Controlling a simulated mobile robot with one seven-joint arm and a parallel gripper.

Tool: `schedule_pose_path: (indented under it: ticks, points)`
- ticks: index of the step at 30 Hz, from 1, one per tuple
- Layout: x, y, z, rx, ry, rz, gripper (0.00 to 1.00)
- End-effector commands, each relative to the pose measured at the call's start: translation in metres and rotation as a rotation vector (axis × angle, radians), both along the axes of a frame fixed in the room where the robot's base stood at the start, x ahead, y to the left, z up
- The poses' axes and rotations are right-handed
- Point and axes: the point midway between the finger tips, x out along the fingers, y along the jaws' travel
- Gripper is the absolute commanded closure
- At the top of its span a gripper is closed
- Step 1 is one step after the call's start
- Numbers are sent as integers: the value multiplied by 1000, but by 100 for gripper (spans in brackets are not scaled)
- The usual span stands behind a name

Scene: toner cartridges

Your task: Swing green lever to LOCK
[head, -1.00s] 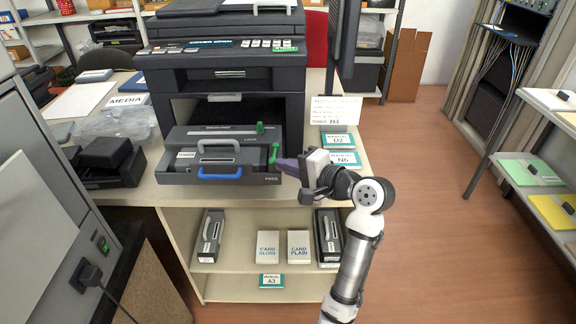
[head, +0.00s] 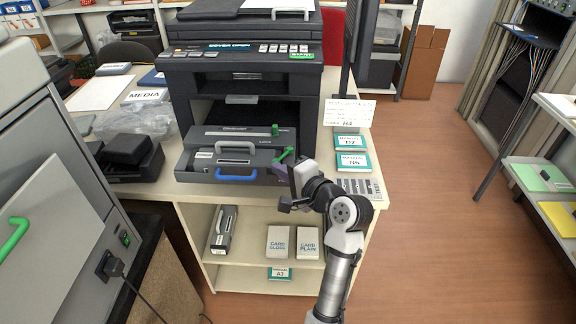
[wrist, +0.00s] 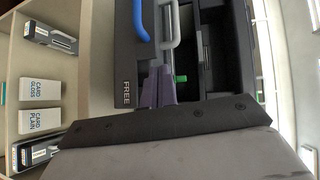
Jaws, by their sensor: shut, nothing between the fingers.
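The green lever (head: 285,154) is at the right end of the dark pulled-out printer drawer, slanting up to the right in the head view. My gripper (wrist: 156,88) has purple fingers, shut and empty, over the drawer front in the wrist view. Contact with the lever cannot be made out.
A blue handle (head: 236,176) is on the drawer front, and a grey-handled cartridge (head: 236,147) is in the drawer. A second green tab (head: 275,130) stands behind the lever. The printer (head: 245,65) rises behind. Card boxes (head: 279,242) and a cartridge (head: 223,230) are on the shelf below.

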Motion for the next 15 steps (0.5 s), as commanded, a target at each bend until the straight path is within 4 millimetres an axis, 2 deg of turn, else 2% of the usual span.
schedule_pose_path:
  ticks: [15]
  points:
    - [2,7,-1,0,0,0,100]
